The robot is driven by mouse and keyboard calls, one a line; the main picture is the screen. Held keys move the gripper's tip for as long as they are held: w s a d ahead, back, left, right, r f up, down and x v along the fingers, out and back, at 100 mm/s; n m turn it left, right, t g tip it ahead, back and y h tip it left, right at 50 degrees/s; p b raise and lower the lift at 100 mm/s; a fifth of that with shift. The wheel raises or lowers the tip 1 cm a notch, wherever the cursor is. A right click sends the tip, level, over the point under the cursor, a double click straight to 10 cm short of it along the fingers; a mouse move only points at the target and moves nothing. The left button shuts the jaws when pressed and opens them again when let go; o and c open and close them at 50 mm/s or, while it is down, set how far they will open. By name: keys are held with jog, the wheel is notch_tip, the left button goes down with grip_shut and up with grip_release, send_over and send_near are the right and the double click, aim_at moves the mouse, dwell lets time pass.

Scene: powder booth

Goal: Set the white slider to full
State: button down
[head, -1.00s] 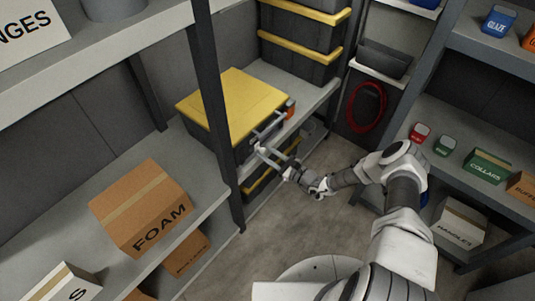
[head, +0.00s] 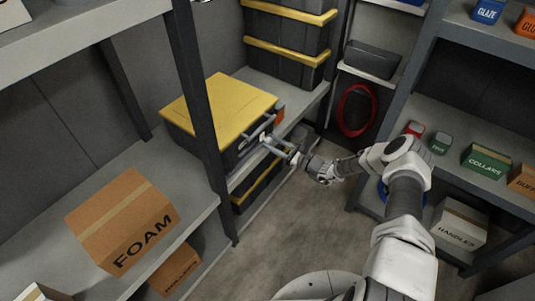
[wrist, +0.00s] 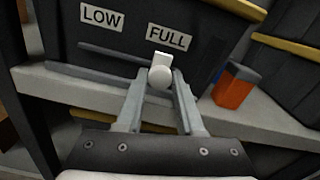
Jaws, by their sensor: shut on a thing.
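The white slider (wrist: 160,76) is a round white knob on the front of a dark bin with a yellow lid (head: 222,104). In the wrist view it sits just below the FULL label (wrist: 168,38), under its left part, and right of the LOW label (wrist: 101,16). In the head view my gripper (head: 268,141) is at the bin's front face, and the slider is small there.
An orange-and-grey block (wrist: 236,86) stands on the shelf just right of the bin. A FOAM carton (head: 122,222) sits on the left shelf. The floor (head: 270,235) in front is clear.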

jog(key=shift+w+d, duration=0.2)
jog(key=c, duration=0.5)
grip_release()
jog(key=p+v, duration=0.3)
jog(key=v, duration=1.4)
jog(key=shift+s+d+p, duration=0.15)
jog(key=shift+s+p, duration=0.05)
jog(key=shift+p, duration=0.1)
